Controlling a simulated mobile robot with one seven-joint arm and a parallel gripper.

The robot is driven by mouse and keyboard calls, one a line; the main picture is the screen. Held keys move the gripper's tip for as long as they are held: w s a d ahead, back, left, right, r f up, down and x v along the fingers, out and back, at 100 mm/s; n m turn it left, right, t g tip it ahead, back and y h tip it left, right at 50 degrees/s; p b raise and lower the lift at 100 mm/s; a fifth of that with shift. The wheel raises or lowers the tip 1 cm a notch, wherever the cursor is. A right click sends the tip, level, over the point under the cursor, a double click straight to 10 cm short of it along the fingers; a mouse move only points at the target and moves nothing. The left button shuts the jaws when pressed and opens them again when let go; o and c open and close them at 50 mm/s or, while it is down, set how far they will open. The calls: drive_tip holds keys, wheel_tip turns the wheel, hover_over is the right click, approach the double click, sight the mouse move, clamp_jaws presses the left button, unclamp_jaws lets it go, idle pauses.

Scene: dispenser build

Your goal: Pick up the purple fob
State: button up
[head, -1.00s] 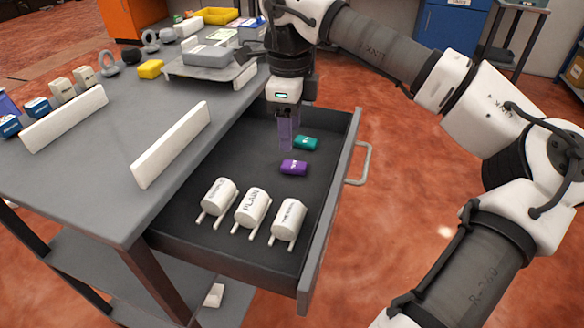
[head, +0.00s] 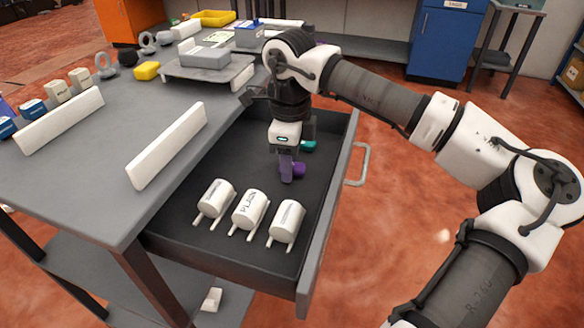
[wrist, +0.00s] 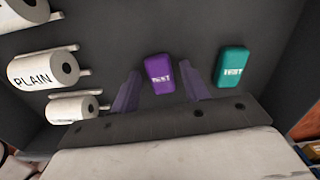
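The purple fob (wrist: 160,74) lies on the dark drawer floor, between the two spread fingers of my gripper (wrist: 160,88) in the wrist view. Small gaps show on both sides of it, so the gripper is open around or just above it; the exact height is hard to tell. In the head view my gripper (head: 288,172) points down into the drawer, and the purple fob (head: 299,169) is partly hidden behind the fingers. A teal fob (wrist: 232,73) lies to the right of the gripper in the wrist view, and it is partly hidden in the head view (head: 308,146).
Several white labelled rolls on small stands, one marked PLAIN (head: 249,210), stand in the front of the open drawer (head: 180,232). The drawer's walls enclose the gripper. The grey table (head: 100,170) with white upright strips (head: 168,143) is at left.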

clamp_jaws()
